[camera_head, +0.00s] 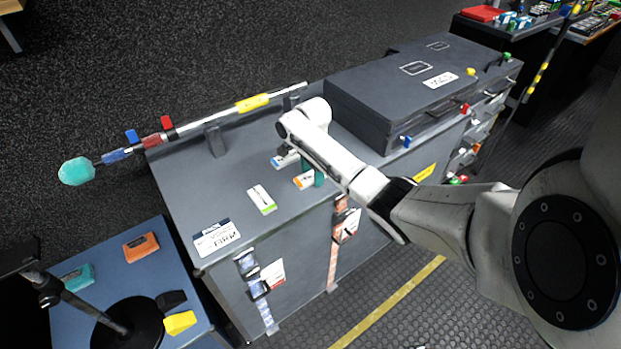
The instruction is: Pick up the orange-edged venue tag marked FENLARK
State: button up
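A small white tag with an orange edge (304,181) lies flat on the grey case top, near its front edge. Its lettering is too small to read. A green-edged tag (262,199) lies to its left, and a blue-edged tag (286,160) lies just behind it. My white arm reaches in from the right over the case. A teal part that looks like my gripper's fingertip (319,178) shows under the arm, right beside the orange-edged tag. Most of the gripper is hidden behind the arm, so I cannot tell its opening or whether it touches the tag.
A large dark case (400,92) stands on the right of the top. A boom pole (225,118) with a teal foam end lies on supports along the back. A printed label (216,238) is at the front left corner. A blue table (180,270) stands lower left.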

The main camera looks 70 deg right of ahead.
jog(key=c, duration=0.8)
jog(key=shift+r, duration=0.1)
